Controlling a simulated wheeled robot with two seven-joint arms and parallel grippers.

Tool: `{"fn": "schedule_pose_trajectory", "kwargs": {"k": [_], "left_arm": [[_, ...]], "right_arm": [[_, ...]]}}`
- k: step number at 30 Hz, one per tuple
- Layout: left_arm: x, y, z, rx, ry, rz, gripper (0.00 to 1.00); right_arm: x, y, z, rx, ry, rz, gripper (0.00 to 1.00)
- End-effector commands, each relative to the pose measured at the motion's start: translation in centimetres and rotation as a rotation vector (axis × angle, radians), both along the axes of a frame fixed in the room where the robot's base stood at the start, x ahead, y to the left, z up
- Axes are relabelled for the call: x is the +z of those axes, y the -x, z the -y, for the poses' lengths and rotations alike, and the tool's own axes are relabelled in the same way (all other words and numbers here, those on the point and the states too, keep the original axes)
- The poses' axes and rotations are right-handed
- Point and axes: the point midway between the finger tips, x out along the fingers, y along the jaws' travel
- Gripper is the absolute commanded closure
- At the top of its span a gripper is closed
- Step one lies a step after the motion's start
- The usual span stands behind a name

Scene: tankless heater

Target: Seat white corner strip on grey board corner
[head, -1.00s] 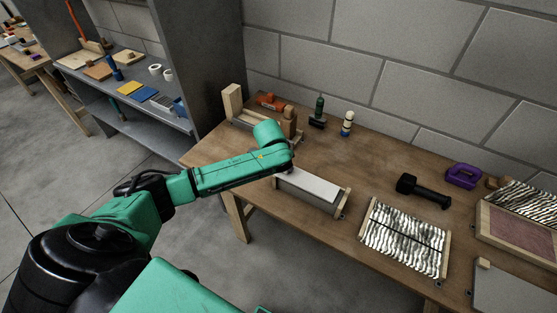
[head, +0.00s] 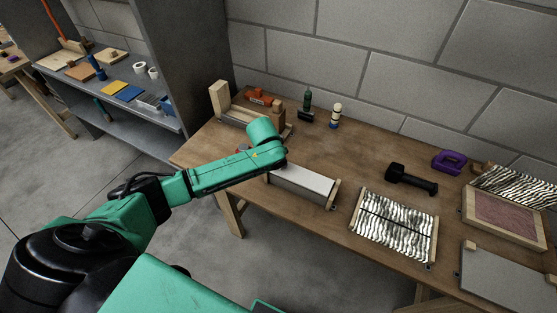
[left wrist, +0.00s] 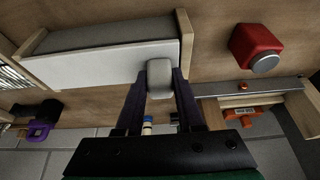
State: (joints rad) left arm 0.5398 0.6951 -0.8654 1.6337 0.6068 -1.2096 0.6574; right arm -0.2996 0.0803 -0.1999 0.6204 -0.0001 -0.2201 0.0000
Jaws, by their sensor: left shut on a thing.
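A long box-like piece (head: 302,182) lies near the table's front edge, with a white top face, a grey front and wooden ends. In the left wrist view the white strip (left wrist: 105,66) runs along its grey board (left wrist: 105,33). My left gripper (left wrist: 160,88) is shut on a pale rounded block (left wrist: 160,72), which overlaps the strip's edge close to one wooden end (left wrist: 184,38). I cannot tell if block and strip are joined, or if the strip is fully seated. The left fingertips are hidden behind my arm in the head view. My right gripper is not in view.
A red block with a grey cap (left wrist: 257,46) stands beside the wooden end. Behind are a wooden frame (head: 220,98), a green bottle (head: 307,103) and a banded peg (head: 335,115).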

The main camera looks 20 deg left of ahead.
Motion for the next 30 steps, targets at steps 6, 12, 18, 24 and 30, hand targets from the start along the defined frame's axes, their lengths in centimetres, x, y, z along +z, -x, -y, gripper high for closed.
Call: {"fn": "schedule_pose_trajectory", "kwargs": {"k": [6,12,18,24,30], "left_arm": [[0.03,0.0,0.01,0.0,0.0,0.0,1.0],[-0.01,0.0,0.01,0.0,0.001,0.0,1.0],[-0.21,0.01,0.01,0.001,0.001,0.0,1.0],[-0.52,0.01,0.01,0.001,0.001,-0.001,1.0],[-0.83,0.01,0.02,0.001,0.001,-0.001,1.0]], "right_arm": [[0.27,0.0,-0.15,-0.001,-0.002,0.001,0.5],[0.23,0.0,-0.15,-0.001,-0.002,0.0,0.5],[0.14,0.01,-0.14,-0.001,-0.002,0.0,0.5],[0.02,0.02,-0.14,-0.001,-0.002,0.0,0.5],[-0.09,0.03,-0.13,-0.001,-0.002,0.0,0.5]]}}
